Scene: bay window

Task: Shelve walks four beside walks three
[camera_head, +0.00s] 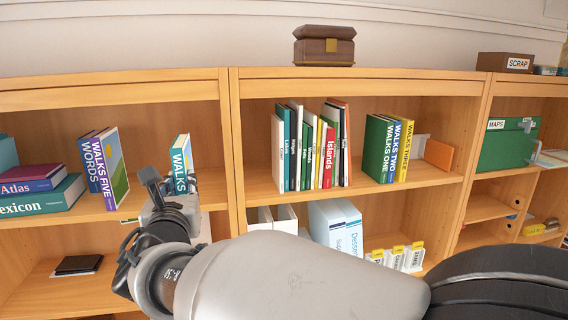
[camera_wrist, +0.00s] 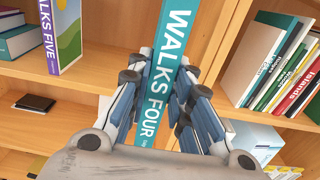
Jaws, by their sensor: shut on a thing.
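Walks four, a slim teal book (camera_head: 181,163), is upright in front of the left bay. Its spine reads WALKS FOUR in the wrist view (camera_wrist: 172,45). My gripper (camera_head: 166,190) is shut on it, with fingers on both sides of the spine in the wrist view (camera_wrist: 165,90). Its lower end is partly hidden in the head view, and I cannot tell whether it touches the shelf. Walks three, a yellow book (camera_head: 405,152), stands upright in the middle bay, at the right end of a row beside walks two (camera_head: 394,152) and green walks one (camera_head: 379,150).
Right of walks three are a white piece (camera_head: 418,144) and an orange block (camera_head: 438,154). A row of books with a red Islands book (camera_head: 328,158) stands to the left. An upright divider (camera_head: 236,150) separates the bays. Walks five (camera_head: 113,170) stands in the left bay.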

